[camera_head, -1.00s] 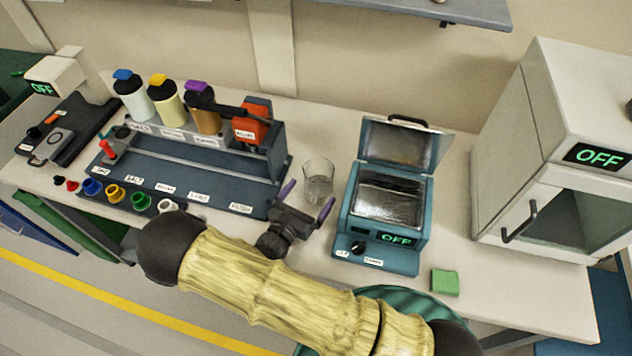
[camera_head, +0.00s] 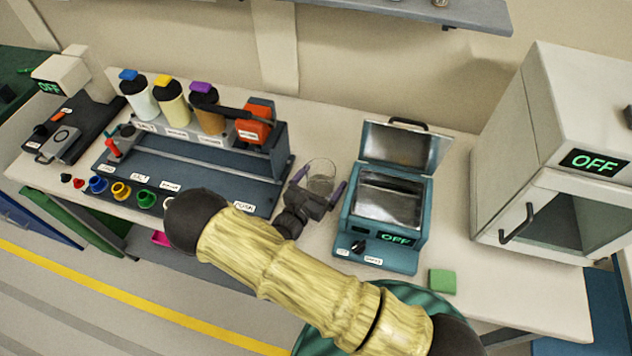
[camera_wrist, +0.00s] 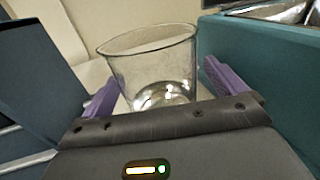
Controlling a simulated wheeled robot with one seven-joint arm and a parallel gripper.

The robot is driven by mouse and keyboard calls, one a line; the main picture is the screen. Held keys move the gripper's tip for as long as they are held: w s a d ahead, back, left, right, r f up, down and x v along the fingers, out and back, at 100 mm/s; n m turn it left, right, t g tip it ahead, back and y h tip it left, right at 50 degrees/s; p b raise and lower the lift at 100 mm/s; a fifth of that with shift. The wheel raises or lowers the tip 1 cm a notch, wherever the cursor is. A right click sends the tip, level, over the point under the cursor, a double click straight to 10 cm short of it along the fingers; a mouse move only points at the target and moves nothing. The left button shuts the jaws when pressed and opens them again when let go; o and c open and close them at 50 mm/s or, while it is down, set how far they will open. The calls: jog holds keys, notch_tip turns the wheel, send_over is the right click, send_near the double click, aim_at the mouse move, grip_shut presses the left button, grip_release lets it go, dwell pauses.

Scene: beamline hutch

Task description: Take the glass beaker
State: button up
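The clear glass beaker (camera_head: 321,176) stands upright on the bench between the dark dispensing rack and the teal bath. It also shows large in the wrist view (camera_wrist: 152,68), with its open rim up. My gripper (camera_head: 322,180) is open, with one purple finger on each side of the beaker. In the wrist view my gripper (camera_wrist: 162,88) has the left finger beside the glass and the right finger a little apart from it. Whether the left finger touches the glass I cannot tell. The beaker's lowest part is hidden behind my gripper body.
The teal bath (camera_head: 352,235), lid open, stands close on the right. The dark rack (camera_head: 190,165) with several bottles stands close on the left. A green block (camera_head: 442,281) lies at the front edge. A white oven (camera_head: 505,170) reading OFF stands at the right.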

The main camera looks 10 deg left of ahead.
aim_at(320, 167)
jog(key=shift+s+a, duration=0.1)
jog(key=shift+s, duration=0.05)
jog(key=c, duration=1.1)
jog(key=shift+a, duration=0.1)
jog(key=shift+c, duration=0.4)
jog(key=shift+a+r, duration=0.1)
jog(key=shift+r, duration=0.1)
jog(key=shift+w+r, duration=0.25)
jog(key=shift+r, duration=0.1)
jog(key=shift+s+a+r, duration=0.1)
jog(key=shift+r, duration=0.2)
jog(key=shift+s+r, duration=0.15)
jog(key=shift+r, duration=0.2)
notch_tip(320, 167, up, 8)
jog(key=b, duration=0.1)
jog(key=shift+w+d+f, duration=0.15)
jog(key=shift+w+d, duration=0.05)
